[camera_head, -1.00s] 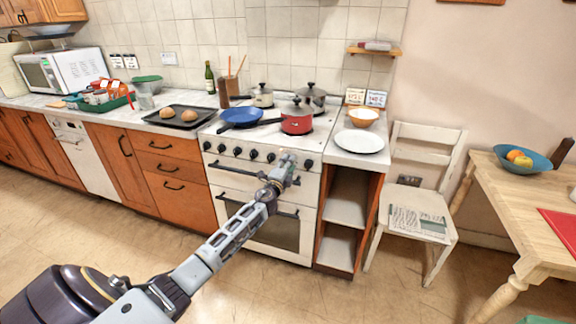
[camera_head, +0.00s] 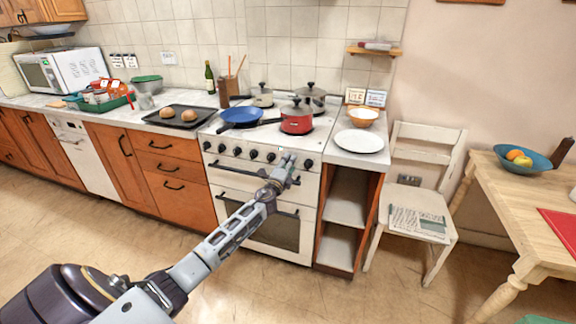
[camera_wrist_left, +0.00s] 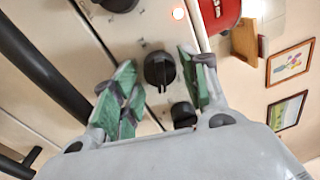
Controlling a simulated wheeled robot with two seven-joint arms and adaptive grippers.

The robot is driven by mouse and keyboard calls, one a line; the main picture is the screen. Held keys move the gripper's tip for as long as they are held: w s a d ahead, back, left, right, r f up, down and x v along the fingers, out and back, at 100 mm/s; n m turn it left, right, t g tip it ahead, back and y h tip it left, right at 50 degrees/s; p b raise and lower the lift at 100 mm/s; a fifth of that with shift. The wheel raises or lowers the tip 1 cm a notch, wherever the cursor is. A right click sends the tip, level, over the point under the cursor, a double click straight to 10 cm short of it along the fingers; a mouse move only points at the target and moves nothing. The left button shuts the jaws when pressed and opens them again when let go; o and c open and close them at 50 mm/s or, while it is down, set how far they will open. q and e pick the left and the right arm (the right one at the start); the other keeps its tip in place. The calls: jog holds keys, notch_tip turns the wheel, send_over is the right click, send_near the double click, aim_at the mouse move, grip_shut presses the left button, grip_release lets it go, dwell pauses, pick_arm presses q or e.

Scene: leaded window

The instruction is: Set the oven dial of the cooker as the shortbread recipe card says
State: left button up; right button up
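The white cooker (camera_head: 255,172) stands mid-view with a row of black dials along its front panel. My left gripper (camera_head: 287,160) is at the right part of this panel. In the left wrist view its green-padded fingers are apart, with a black dial (camera_wrist_left: 160,70) between them. A gap shows on both sides of the dial, so I see no grip. Another dial (camera_wrist_left: 183,114) is close by the right finger. Two small cards (camera_head: 355,96) (camera_head: 376,98) stand at the back of the counter right of the cooker; their writing is too small to read. My right gripper is out of view.
A red pot (camera_head: 297,118), a blue pan (camera_head: 241,116) and other pots stand on the hob. The oven handle bar (camera_wrist_left: 40,65) runs beside my left gripper. The floor in front is clear.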

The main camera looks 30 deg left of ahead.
pick_arm(q)
jog(key=shift+o, duration=0.3)
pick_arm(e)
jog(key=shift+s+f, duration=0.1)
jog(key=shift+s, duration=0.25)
pick_arm(q)
jog(key=shift+s, duration=0.25)
jog(key=v, duration=1.1)
jog(key=shift+s, duration=0.2)
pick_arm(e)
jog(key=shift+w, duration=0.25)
pick_arm(q)
jog(key=shift+d, duration=0.1)
dwell(0.4)
